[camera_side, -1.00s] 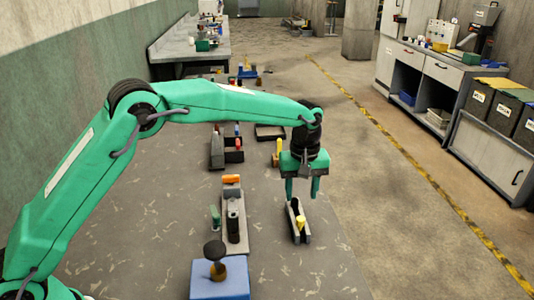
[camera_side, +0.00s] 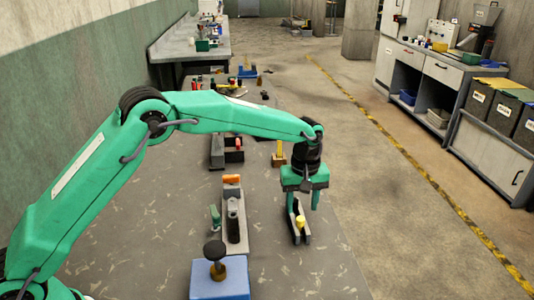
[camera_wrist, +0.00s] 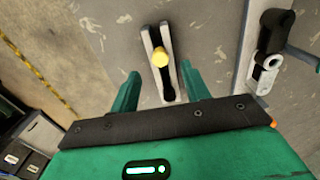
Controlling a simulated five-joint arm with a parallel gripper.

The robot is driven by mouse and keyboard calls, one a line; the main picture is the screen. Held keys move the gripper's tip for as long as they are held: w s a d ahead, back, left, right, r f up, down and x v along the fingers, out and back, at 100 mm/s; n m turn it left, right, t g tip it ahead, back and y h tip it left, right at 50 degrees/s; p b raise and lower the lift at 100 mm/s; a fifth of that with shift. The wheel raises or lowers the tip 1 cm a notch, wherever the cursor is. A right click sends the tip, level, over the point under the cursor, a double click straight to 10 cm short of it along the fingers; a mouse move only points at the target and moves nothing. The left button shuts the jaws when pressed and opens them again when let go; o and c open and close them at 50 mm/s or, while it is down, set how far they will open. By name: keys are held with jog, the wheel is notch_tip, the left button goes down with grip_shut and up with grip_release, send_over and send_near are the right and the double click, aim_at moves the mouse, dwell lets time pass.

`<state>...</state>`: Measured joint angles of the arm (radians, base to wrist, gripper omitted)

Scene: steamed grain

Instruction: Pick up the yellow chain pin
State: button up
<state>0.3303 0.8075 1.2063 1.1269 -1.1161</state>
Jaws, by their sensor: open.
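The yellow chain pin (camera_side: 300,221) stands in a slot of a small grey and black holder (camera_side: 306,238) on the table. In the wrist view its round yellow top (camera_wrist: 160,57) shows inside the slotted holder (camera_wrist: 148,42). My gripper (camera_side: 303,205) is open and points down, low over the far end of the holder. In the wrist view, my two green fingers (camera_wrist: 158,80) are spread to either side of the holder, with the pin ahead of them between their lines. The pin's lower part is hidden in the slot.
Left of the holder is a grey tray (camera_side: 236,246) with dark and orange parts. A blue block (camera_side: 220,279) with a black knob stands nearer. Another yellow piece (camera_side: 279,150) stands behind my gripper. The table to the right is clear.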

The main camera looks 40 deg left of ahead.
aim_at(301, 218)
jog(key=shift+s+f, duration=0.1)
jog(key=shift+f, duration=2.2)
grip_shut()
jog(key=shift+r, duration=0.2)
jog(key=shift+r, duration=0.5)
jog(key=r, duration=0.3)
jog(key=shift+s+d+r, duration=0.15)
jog(key=shift+s+d, duration=0.1)
jog(key=s+d+r, duration=0.6)
jog(key=s+d, duration=0.1)
jog(key=s, duration=0.1)
jog(key=shift+s+r, duration=0.2)
jog(key=shift+s, duration=0.05)
